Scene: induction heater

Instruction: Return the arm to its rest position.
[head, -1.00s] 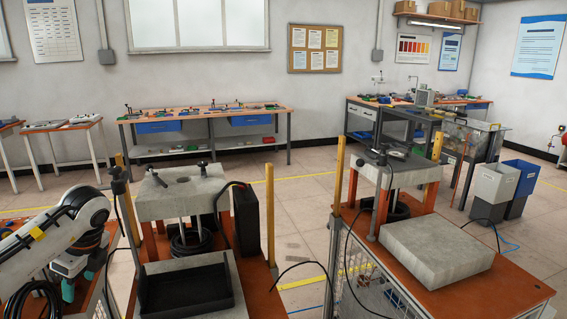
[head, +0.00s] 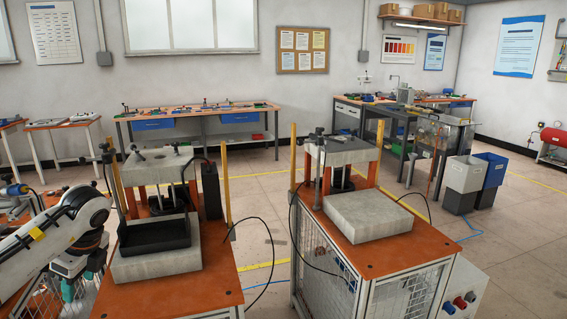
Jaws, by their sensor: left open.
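My left arm (head: 40,238) comes in from the left edge, a white link with a yellow mark, bent down at a dark joint. My left gripper (head: 80,277) hangs below that joint at the lower left, with teal parts at its end. It is open, and I see nothing held in it. My right arm and right gripper are not in view.
The left stand's orange table (head: 180,294) carries a black tray (head: 155,234) on a grey block. A second stand (head: 340,152) and a pale slab (head: 368,216) sit on the right orange table (head: 415,245). Floor shows between the tables. Grey and blue bins (head: 463,173) stand behind right.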

